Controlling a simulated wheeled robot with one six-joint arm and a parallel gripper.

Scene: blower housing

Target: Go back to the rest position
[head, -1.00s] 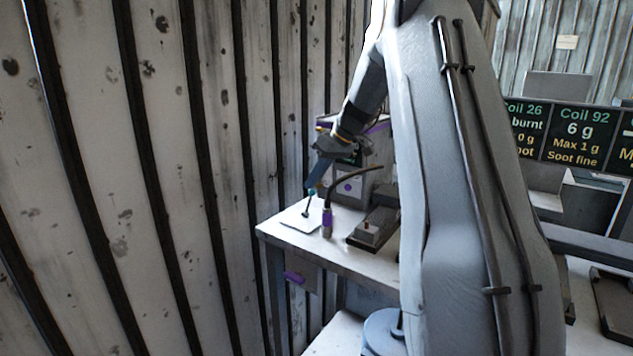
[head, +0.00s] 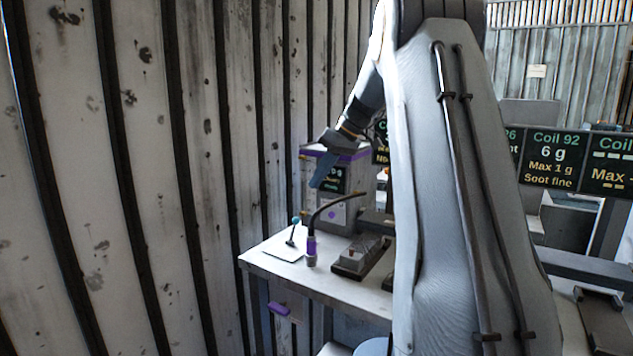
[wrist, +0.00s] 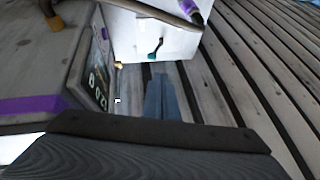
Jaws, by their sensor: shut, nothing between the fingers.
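My gripper (head: 322,172) is shut and empty, held in the air above the small table (head: 330,284) in the head view. Its blue fingers also show in the wrist view (wrist: 162,98), pressed together with nothing between them. A grey box with a purple edge (head: 348,153) stands behind it on the table; it fills the left of the wrist view (wrist: 55,75). My arm's large grey link hides the middle right of the head view.
On the table are a white plate with a teal-tipped stick (head: 283,253), a purple-based curved dark tube (head: 312,245) and a dark tray (head: 357,262). A ribbed metal wall (head: 130,180) runs close along the left. Dark display panels (head: 553,158) hang at the right.

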